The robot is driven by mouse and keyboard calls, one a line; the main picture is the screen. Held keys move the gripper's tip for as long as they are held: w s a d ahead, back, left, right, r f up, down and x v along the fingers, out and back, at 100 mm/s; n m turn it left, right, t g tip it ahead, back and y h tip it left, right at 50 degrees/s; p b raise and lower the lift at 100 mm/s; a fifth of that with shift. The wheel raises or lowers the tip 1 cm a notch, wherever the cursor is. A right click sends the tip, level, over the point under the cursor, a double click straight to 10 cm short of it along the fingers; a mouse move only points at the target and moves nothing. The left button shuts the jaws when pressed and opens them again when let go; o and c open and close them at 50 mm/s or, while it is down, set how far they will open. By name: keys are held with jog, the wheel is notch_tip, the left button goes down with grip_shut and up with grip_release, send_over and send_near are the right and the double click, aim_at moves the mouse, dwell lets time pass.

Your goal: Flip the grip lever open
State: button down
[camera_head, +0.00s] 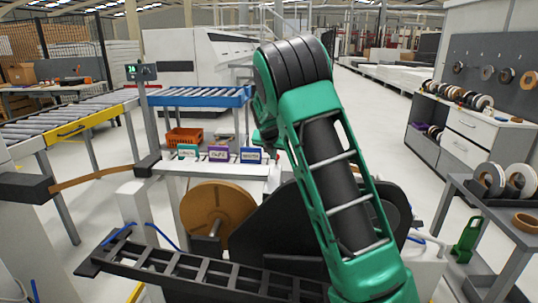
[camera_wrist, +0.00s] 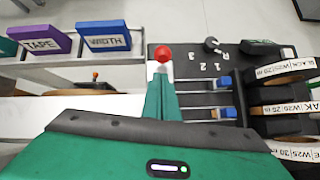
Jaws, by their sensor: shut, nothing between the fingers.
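In the wrist view my gripper (camera_wrist: 160,77) has its green fingers shut together, with nothing held between them. A red ball knob (camera_wrist: 162,53) shows just beyond the fingertips, at the left side of a dark panel (camera_wrist: 195,60) marked with numbers and an R. It may be the end of the grip lever; the rest of its lever is not visible. I cannot tell whether the fingertips touch the knob. In the head view my green arm covers the panel area, and neither the knob nor my fingers can be made out.
Blue blocks (camera_wrist: 226,84) sit on metal rods right of my fingers. Labelled tape rolls (camera_wrist: 285,95) are close at the right. A purple sign (camera_wrist: 42,38) and a blue sign (camera_wrist: 102,36) stand at left. A brown reel (camera_head: 213,208) is left of my arm.

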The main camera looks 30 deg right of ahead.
aim_at(274, 169)
jog(key=shift+x, duration=2.3)
